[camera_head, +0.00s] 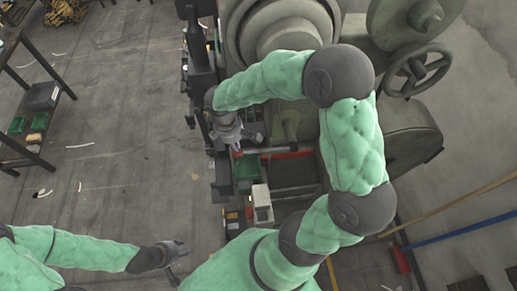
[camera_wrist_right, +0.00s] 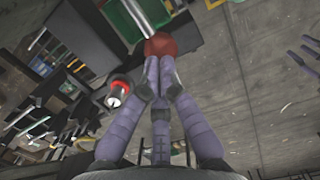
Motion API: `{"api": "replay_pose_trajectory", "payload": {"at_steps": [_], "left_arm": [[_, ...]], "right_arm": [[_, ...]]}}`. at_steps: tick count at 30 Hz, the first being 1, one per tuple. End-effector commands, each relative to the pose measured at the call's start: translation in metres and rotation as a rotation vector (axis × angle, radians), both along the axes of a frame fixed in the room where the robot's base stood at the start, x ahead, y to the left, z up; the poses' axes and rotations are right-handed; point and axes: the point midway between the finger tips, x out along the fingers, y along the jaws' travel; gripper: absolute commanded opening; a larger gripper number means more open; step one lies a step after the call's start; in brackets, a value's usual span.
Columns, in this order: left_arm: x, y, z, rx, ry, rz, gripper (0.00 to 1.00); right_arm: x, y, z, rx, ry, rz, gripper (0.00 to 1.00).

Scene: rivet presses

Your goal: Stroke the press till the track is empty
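The grey-green press (camera_head: 285,30) stands at the top centre of the head view. A red ball knob (camera_wrist_right: 160,44) on a bright metal rod (camera_wrist_right: 140,15) shows in the right wrist view. My right gripper (camera_wrist_right: 160,65) has its fingers drawn together, tips at the knob's near side. They do not show spread around the ball; I cannot tell whether they grip it. In the head view my right gripper (camera_head: 238,148) is at the press front. My left gripper (camera_head: 182,251) is open and empty over bare floor. The track's contents are too small to tell.
A black cylinder with a red ring (camera_wrist_right: 118,92) sits beside my right fingers. A white box (camera_head: 262,204) and green bin (camera_head: 246,168) are near the press front. A handwheel (camera_head: 418,70) is at right. A shelf (camera_head: 40,100) is at left, with free floor between.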

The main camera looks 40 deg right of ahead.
Motion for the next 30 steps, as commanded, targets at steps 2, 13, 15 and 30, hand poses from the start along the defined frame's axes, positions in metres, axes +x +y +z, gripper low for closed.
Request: {"api": "replay_pose_trajectory", "payload": {"at_steps": [2, 13, 15, 30], "left_arm": [[0.000, 0.000, -0.004, 0.000, 0.000, 0.000, 0.40], [0.000, 0.000, -0.012, 0.000, 0.000, 0.000, 0.40], [0.000, 0.000, -0.012, 0.000, 0.000, 0.000, 0.40], [0.000, 0.000, -0.025, 0.000, 0.000, 0.000, 0.40]], "right_arm": [[0.000, 0.001, -0.005, 0.001, 0.001, 0.001, 0.00], [0.001, 0.003, -0.017, 0.001, 0.001, 0.001, 0.00], [0.001, 0.003, -0.017, 0.001, 0.001, 0.001, 0.00], [0.002, 0.005, -0.036, 0.000, 0.002, 0.000, 0.00]]}}
